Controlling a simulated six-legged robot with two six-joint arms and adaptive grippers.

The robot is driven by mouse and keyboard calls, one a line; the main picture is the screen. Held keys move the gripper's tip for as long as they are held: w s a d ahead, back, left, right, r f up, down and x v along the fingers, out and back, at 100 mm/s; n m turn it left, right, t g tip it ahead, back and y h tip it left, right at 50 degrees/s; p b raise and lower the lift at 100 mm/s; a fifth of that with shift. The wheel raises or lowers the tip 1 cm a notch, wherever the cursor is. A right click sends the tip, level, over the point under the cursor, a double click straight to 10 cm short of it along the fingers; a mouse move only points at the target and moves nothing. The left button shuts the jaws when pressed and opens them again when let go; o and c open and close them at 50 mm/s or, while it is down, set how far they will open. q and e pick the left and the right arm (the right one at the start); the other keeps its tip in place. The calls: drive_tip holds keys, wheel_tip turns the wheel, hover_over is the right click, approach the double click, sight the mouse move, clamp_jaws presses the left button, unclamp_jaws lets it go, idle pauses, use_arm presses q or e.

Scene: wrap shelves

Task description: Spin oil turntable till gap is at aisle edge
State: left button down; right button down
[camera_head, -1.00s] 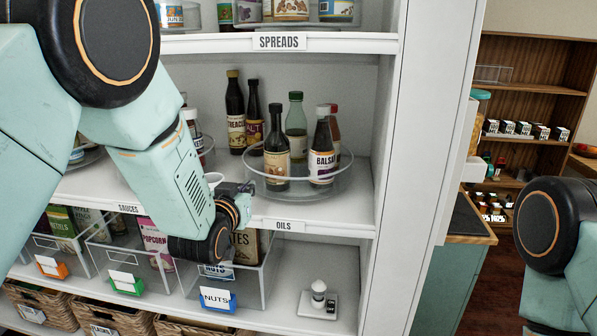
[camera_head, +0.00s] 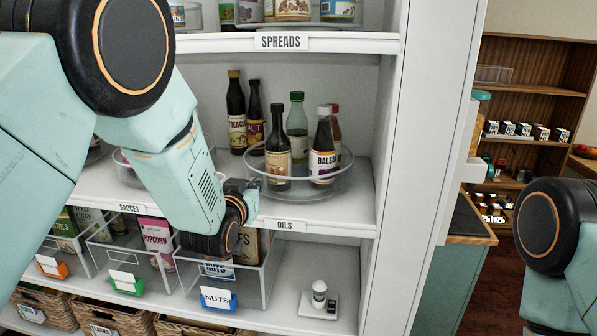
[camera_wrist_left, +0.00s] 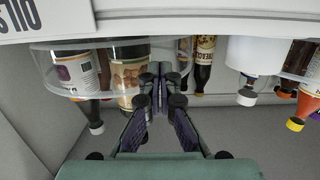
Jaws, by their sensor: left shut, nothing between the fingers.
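The oil turntable (camera_head: 312,193) is a clear round tray with a raised rim, on the middle shelf above the OILS label (camera_head: 285,225). It holds a dark bottle (camera_head: 278,160) at front left, a balsamic bottle (camera_head: 322,160) at front right, a green-capped bottle (camera_head: 297,122) and a partly hidden red-capped one behind. A bare stretch shows at its left side. My left gripper (camera_head: 248,192) is shut and empty at the rim's left front. In the left wrist view, upside down, its fingertips (camera_wrist_left: 160,78) are close beside the rim (camera_wrist_left: 75,85); contact is unclear. My right gripper is out of view.
Two dark bottles (camera_head: 236,115) stand behind left. Another turntable (camera_head: 125,165) is partly behind my left arm. Clear bins (camera_head: 258,285) stand below the shelf, and the white upright (camera_head: 405,150) closes the right side. The shelf right of the turntable is clear.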

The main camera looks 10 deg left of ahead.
sight(274, 185)
use_arm(q)
drive_tip(key=shift+w+d, duration=0.1)
drive_tip(key=shift+w, duration=0.05)
drive_tip(key=shift+d, duration=0.1)
drive_tip(key=shift+s+d, duration=0.65)
drive_tip(key=shift+d, duration=0.25)
drive_tip(key=shift+s+d+p, duration=0.25)
drive_tip(key=shift+d+p, duration=0.2)
drive_tip(key=shift+d, duration=0.7)
drive_tip(key=shift+a, duration=0.1)
